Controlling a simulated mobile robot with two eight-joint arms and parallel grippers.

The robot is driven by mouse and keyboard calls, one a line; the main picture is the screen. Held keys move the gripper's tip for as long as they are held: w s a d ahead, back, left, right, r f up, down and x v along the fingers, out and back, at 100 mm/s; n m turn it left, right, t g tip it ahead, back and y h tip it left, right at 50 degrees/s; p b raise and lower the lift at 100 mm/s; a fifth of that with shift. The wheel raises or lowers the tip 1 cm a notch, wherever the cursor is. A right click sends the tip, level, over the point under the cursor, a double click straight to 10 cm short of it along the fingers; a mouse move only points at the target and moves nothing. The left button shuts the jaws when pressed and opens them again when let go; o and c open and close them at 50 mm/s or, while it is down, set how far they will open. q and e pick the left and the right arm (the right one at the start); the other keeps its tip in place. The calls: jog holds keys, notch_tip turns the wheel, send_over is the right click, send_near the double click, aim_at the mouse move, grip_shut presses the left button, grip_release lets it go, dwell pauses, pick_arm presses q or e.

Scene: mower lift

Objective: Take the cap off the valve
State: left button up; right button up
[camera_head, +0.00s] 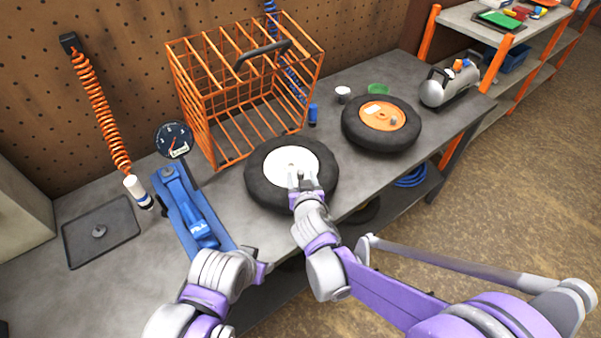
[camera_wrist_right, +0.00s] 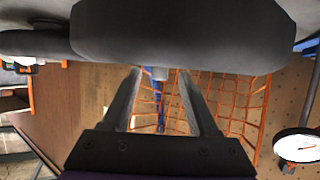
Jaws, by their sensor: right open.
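The near black wheel (camera_head: 257,184) with a white hub (camera_head: 283,160) lies flat on the bench. My right gripper (camera_head: 302,180) is at the front part of that hub, its fingers open and pointing at it. A small dark piece, perhaps the capped valve, shows between the fingertips. In the right wrist view, the dark tyre (camera_wrist_right: 190,35) fills the top and a small grey stub, likely the cap (camera_wrist_right: 159,73), sits between the two spread fingers (camera_wrist_right: 160,85). I cannot tell whether they touch it. My left arm is beside the blue tool; its fingers are hidden.
A blue tool (camera_head: 195,210) with a round gauge (camera_head: 174,140) stands left of the wheel. An orange wire cage (camera_head: 215,120) is behind. A second wheel with an orange hub (camera_head: 381,116) and a silver tank (camera_head: 447,88) are right. A dark tray (camera_head: 100,250) lies left.

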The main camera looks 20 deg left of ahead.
jog(key=shift+w+a+f, duration=0.2)
jog(key=shift+w+f, duration=0.05)
jog(key=shift+w, duration=0.35)
jog(key=shift+s, duration=0.1)
grip_shut()
jog(key=shift+r, duration=0.1)
